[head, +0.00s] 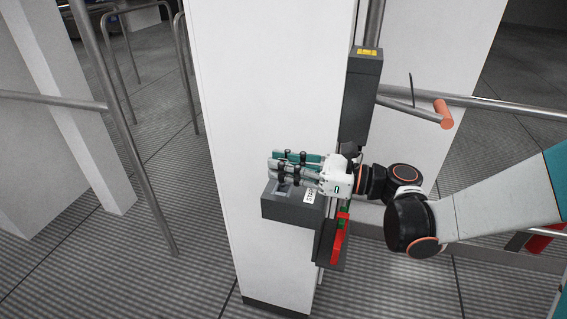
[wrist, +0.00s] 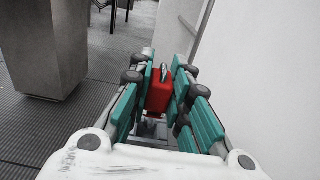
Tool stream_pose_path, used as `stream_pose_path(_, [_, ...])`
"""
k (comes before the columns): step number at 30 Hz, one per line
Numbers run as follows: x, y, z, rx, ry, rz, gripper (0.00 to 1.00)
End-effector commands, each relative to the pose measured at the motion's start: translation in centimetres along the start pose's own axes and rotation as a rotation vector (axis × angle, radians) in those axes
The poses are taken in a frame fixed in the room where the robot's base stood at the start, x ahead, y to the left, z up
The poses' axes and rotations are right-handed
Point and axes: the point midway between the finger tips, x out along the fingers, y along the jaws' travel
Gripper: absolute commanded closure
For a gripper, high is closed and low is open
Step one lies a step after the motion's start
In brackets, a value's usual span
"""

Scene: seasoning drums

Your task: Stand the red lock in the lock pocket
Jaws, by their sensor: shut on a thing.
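The red lock (wrist: 159,92) has a metal shackle and sits between the teal finger pads of my gripper (wrist: 163,70) in the wrist view. The fingers are shut on it, and the shackle points toward the fingertips. In the head view, my gripper (head: 275,160) reaches left from the arm, just above a dark grey box (head: 290,212) with a START label. The fingers hide the lock there. A small opening (head: 281,189) shows in the box's top, partly under the fingers; I cannot tell whether it is the lock pocket or whether the lock touches it.
The box is on a white pillar (head: 255,90). A tall dark housing (head: 360,100) with a yellow label stands above right. Below is a dark panel with a red bar (head: 339,243). A rail with an orange-ended handle (head: 444,114) is at right.

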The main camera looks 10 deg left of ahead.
Motion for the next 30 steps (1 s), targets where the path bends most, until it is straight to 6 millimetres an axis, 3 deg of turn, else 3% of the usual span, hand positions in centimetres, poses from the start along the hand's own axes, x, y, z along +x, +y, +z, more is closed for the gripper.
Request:
stream_pose_path(24, [0.0,0.0,-1.8,0.0,0.0,0.0,1.0])
stream_pose_path(25, [0.0,0.0,-1.8,0.0,0.0,0.0,0.76])
stream_pose_path(27, [0.0,0.0,-1.8,0.0,0.0,0.0,0.6])
stream_pose_path(30, [0.0,0.0,-1.8,0.0,0.0,0.0,0.59])
